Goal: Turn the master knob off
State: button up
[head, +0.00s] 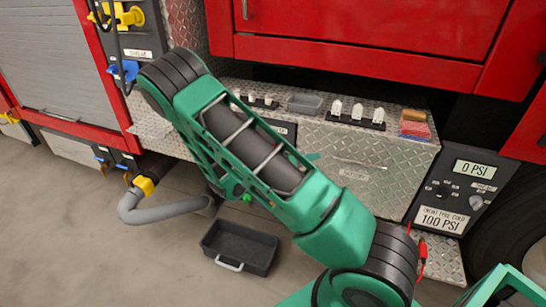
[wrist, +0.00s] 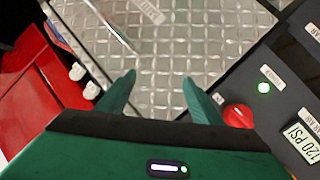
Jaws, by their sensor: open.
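A red round knob (wrist: 238,115) sits on a dark panel (wrist: 262,140) in the wrist view, just right of my right finger. A small label is above it, too small to read, so I cannot confirm that it is the master knob.
Diamond plate (head: 375,150) forms a ledge with white knobs (head: 357,112) on top. A dark gauge panel (head: 455,195) reading 0 PSI stands at the right. A black bin (head: 240,247) and grey hose (head: 165,210) are on the floor. Red cabinets (head: 370,65) overhang the ledge.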

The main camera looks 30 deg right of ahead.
jog(key=w+a+f+n+t+y, duration=0.1)
jog(key=w+a+f+n+t, duration=0.65)
jog(key=w+a+t, duration=0.25)
jog(key=x, duration=0.6)
jog(key=f+x, duration=0.1)
jog(key=x, duration=0.3)
jog(key=shift+d, duration=0.15)
jog(key=c, duration=1.1)
